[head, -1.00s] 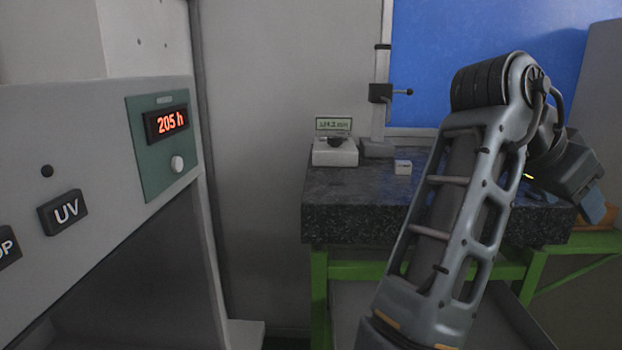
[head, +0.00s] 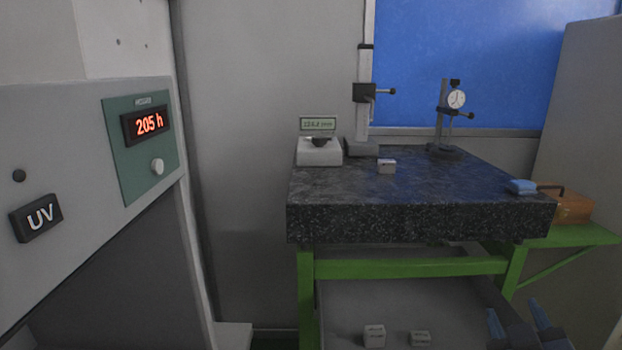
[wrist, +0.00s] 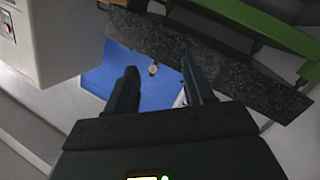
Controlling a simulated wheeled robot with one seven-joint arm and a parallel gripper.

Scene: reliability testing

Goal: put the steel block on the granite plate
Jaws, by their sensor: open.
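The granite plate (head: 420,217) is a thick, dark speckled slab on a green stand. A small light grey block (head: 386,166) sits on its top. I cannot tell which is the steel block. My gripper (head: 517,312) is at the lower right, below the plate's level, with its fingers apart and nothing visible between them. In the wrist view, my gripper (wrist: 158,72) points toward the tilted granite plate (wrist: 250,78).
A height stand (head: 363,100), a white device (head: 319,151) and a dial gauge stand (head: 442,120) occupy the plate's back. A blue cloth (head: 521,187) lies at its right edge beside a wooden box (head: 567,207). A UV cabinet (head: 60,160) fills the left. The plate's front top is clear.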

